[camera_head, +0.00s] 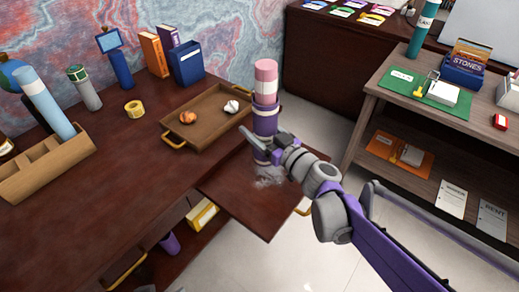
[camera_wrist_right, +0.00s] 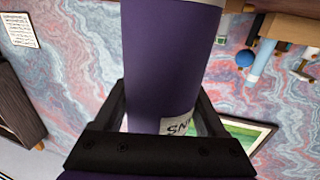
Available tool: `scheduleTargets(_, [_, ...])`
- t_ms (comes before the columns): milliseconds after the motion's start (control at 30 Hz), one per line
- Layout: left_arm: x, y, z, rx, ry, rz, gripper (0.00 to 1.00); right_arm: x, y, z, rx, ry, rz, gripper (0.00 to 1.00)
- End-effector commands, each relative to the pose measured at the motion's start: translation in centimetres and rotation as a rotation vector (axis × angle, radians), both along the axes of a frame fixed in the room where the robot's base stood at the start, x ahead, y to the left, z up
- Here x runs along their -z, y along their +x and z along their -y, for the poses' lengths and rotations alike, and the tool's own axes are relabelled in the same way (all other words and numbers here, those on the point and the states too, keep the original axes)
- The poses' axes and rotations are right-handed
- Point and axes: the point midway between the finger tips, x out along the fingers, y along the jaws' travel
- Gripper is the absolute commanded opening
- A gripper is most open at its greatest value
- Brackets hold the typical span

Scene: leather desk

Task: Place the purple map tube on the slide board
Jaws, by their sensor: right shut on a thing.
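The purple map tube (camera_head: 265,118), with a pink and white top, is upright in the head view. My right gripper (camera_head: 258,143) is shut around its lower part. In the right wrist view the tube (camera_wrist_right: 170,60) fills the space between the dark fingers, and part of a printed label shows. The slide board (camera_head: 235,205) is the dark wooden leaf sticking out from the desk. The tube's lower end shows over its back part, near a pale grey smudge. I cannot tell whether the tube touches the board. My left gripper is not in view.
A wooden tray (camera_head: 205,122) with two small objects stands on the desk just left of the tube. A wooden holder (camera_head: 45,170) with a light blue tube is at the far left. A shelf unit (camera_head: 450,125) stands at right. The board's front is clear.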

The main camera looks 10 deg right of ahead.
Motion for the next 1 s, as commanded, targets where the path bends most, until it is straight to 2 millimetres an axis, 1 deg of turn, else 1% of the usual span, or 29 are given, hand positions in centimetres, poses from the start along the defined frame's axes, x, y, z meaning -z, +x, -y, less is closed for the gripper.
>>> scheduleTargets(33, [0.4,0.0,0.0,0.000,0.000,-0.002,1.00,0.8,0.0,0.0,-0.001,0.001,0.000,0.16])
scheduleTargets(167, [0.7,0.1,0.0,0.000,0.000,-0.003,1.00,1.5,0.0,0.0,-0.001,0.000,0.000,0.16])
scheduleTargets(233, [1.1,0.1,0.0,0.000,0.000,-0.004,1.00,2.3,0.0,0.0,-0.001,0.000,0.000,0.16])
scheduleTargets(400, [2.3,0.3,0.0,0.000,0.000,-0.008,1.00,4.8,0.0,0.0,-0.001,0.000,0.000,0.16])
scheduleTargets(467, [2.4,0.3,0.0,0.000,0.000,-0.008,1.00,5.0,0.0,0.0,-0.001,0.000,0.000,0.16])
scheduleTargets(667, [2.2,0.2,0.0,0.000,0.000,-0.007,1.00,4.8,0.0,0.0,-0.001,0.000,0.001,0.16])
scheduleTargets(800, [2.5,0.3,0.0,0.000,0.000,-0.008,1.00,5.2,0.0,0.0,-0.001,0.000,0.001,0.16])
scheduleTargets(833, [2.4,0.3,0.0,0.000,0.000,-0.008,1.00,5.2,0.0,0.0,-0.001,0.000,0.000,0.77])
scheduleTargets(900, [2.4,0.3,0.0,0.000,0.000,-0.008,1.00,5.1,0.0,0.0,-0.001,-0.001,0.000,0.89])
scheduleTargets(967, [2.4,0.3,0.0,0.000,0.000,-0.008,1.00,5.1,0.0,0.0,-0.001,0.000,0.000,1.00])
scheduleTargets(1000, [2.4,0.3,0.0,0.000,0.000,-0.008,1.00,5.1,0.0,0.0,-0.001,-0.001,0.000,1.00])
